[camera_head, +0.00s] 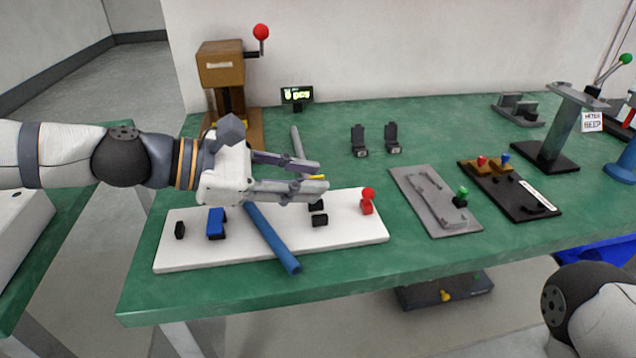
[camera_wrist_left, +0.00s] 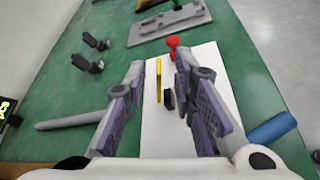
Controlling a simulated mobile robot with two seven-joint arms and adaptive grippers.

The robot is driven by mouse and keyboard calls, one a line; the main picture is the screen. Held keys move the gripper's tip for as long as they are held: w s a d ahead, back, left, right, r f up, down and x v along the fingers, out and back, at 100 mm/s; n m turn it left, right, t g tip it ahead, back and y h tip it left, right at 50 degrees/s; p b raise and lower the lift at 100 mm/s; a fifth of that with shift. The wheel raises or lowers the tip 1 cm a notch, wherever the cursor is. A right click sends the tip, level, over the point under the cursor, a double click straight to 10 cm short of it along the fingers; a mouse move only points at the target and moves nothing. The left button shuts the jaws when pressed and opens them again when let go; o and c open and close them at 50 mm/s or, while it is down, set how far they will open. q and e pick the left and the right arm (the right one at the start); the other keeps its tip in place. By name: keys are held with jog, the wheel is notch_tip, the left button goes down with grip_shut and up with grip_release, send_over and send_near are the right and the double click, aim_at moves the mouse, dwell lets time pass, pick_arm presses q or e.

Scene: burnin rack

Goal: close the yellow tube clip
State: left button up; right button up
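The yellow tube clip (camera_head: 319,177) shows as a small yellow piece at the far edge of the white board (camera_head: 345,252), mostly hidden by my left gripper in the head view. In the left wrist view the yellow clip (camera_wrist_left: 158,82) is a thin yellow bar beside a black block (camera_wrist_left: 168,99), between my fingers and apart from both. Whether its lever is raised is unclear. My left gripper (camera_head: 321,179) is open above the board; both its fingers also show in the left wrist view (camera_wrist_left: 160,78). My right gripper is out of view.
A blue tube (camera_head: 272,238) crosses the board; a grey tube (camera_head: 297,145) lies behind. A blue clip (camera_head: 216,223), black blocks (camera_head: 320,221) and a red-knobbed part (camera_head: 367,203) stand on the board. A grey plate (camera_head: 410,185) lies right. A brown press (camera_head: 222,75) stands behind.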

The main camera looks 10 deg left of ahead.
pick_arm(q)
jog(key=shift+x, duration=1.15)
jog(key=shift+r, duration=0.1)
grip_shut()
jog(key=shift+s+d+m+t, duration=0.1)
jog(key=shift+s+m+t, duration=0.2)
jog(key=shift+m+t, duration=0.15)
jog(key=shift+s+d+f+m+t+b, duration=0.1)
jog(key=shift+s+f+m+t+b, duration=0.15)
jog(key=shift+f+m+b, duration=0.3)
jog(key=shift+s+f+m+t+b, duration=0.1)
jog(key=shift+m+t+b, duration=0.2)
jog(key=shift+s, duration=0.1)
jog(key=shift+r, duration=0.2)
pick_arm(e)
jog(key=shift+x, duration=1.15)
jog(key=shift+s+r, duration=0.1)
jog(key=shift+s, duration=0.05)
